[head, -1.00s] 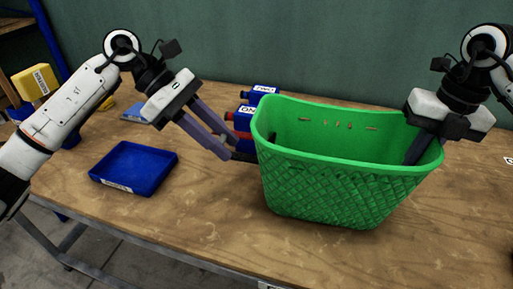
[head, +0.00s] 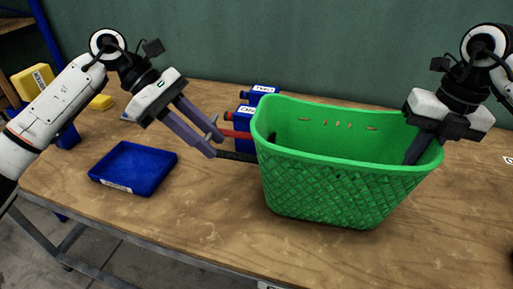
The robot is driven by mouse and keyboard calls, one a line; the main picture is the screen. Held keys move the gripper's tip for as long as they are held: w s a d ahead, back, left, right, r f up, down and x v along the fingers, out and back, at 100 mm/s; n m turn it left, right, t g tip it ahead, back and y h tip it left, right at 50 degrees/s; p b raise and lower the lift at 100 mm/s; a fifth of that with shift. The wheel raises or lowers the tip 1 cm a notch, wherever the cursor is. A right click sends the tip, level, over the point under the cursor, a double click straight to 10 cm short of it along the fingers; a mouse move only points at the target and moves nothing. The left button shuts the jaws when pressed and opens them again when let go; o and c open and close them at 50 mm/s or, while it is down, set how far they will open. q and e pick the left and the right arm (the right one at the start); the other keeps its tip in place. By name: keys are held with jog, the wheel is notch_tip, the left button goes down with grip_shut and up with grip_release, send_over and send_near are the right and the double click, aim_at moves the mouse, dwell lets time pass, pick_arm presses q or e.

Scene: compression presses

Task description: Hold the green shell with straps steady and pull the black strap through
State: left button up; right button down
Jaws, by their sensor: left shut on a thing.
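The green shell (head: 340,190), a basket-like tub with a woven front, stands upright on the table. The black strap (head: 238,157) sticks out from its left side. My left gripper (head: 215,147) is shut on the strap's outer end, a little left of the shell. A red strip (head: 238,134) shows just above the black strap, between the gripper and the shell; I cannot tell if it is attached. My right gripper (head: 416,150) is at the shell's right end, with a dark finger inside the rim. Its other finger is hidden, so its grip cannot be judged.
An empty blue tray (head: 133,170) lies on the table at the left. Blue containers (head: 262,93) with labels stand behind the shell's left end. A yellow bin (head: 34,82) is at the far left. The table front (head: 210,225) is clear.

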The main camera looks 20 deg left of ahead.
pick_arm(q)
jog(key=shift+a, duration=0.7)
pick_arm(e)
jog(key=shift+d, duration=0.1)
pick_arm(q)
jog(key=o, duration=1.2)
jog(key=shift+o, duration=0.2)
jog(key=v, duration=1.2)
pick_arm(e)
jog(key=c, duration=1.9)
grip_release()
